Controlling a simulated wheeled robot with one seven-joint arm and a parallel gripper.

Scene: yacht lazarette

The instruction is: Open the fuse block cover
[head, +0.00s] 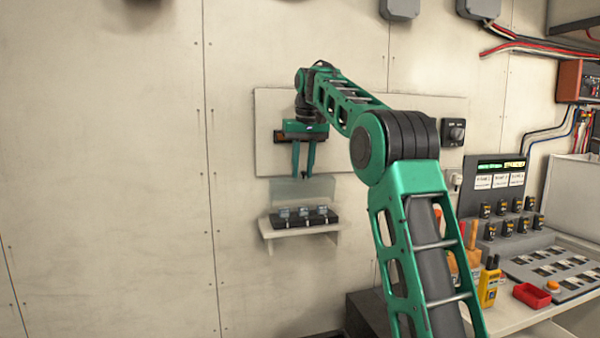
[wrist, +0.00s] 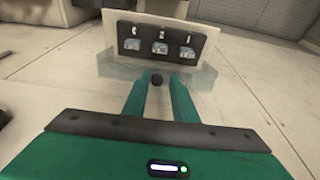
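The fuse block (head: 304,218) is a dark block with several light fuses on a small white wall shelf (head: 272,234). It also shows in the wrist view (wrist: 161,47). Its cover (head: 303,190) is a clear panel standing up behind the block, so the fuses are uncovered. In the wrist view the cover (wrist: 112,73) lies between the block and my fingers. A small dark knob (wrist: 157,80) sits at the cover's edge. My gripper (head: 304,175) points down above the cover. Its fingers stand apart around the knob, with a small gap showing; whether they touch it is unclear.
A pale backing panel (head: 267,110) is fixed to the wall behind my gripper. A dark rotary switch (head: 453,132) is at its right. The wall at left is bare.

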